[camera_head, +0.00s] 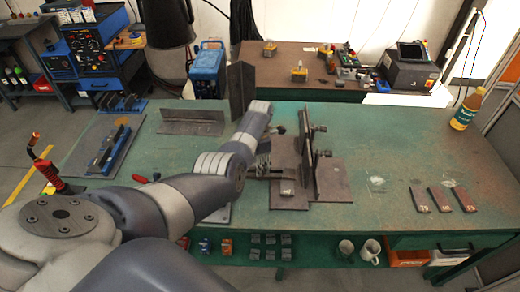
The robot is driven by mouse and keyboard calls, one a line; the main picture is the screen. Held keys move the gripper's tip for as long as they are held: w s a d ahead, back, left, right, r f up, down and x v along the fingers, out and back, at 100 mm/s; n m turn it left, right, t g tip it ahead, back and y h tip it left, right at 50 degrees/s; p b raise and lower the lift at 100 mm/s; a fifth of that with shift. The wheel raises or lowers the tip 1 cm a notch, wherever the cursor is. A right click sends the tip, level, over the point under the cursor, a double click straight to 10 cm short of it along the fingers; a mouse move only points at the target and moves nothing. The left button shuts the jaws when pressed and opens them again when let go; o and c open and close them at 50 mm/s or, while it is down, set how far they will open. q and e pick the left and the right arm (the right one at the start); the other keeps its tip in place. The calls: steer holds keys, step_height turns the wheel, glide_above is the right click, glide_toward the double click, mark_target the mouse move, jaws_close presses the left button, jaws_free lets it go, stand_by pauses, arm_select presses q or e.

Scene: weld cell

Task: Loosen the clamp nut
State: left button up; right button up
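A dark steel clamping fixture (291,193) stands on the green workbench (380,140) near the middle. It has upright plates (309,150) and small round clamp parts on its right side, an upper one (320,128) and a lower one (323,153). Which of these is the clamp nut is too small to tell. My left arm reaches in from the lower left. My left gripper (265,155) is at the left side of the fixture, partly hidden by the wrist. I cannot tell whether its fingers touch anything. My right gripper is not in view.
An angle bar (192,122) and a tall dark plate (241,92) stand behind my arm. A plate with blocks (112,148) lies at left. Several small dark pieces (443,199) and a yellow bottle (467,108) are at right. The bench between fixture and pieces is mostly clear.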

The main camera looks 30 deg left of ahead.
arm_select(q)
step_height(320, 180, up, 11)
stand_by(0.4)
steer(key=shift+f, duration=0.1)
stand_by(0.3)
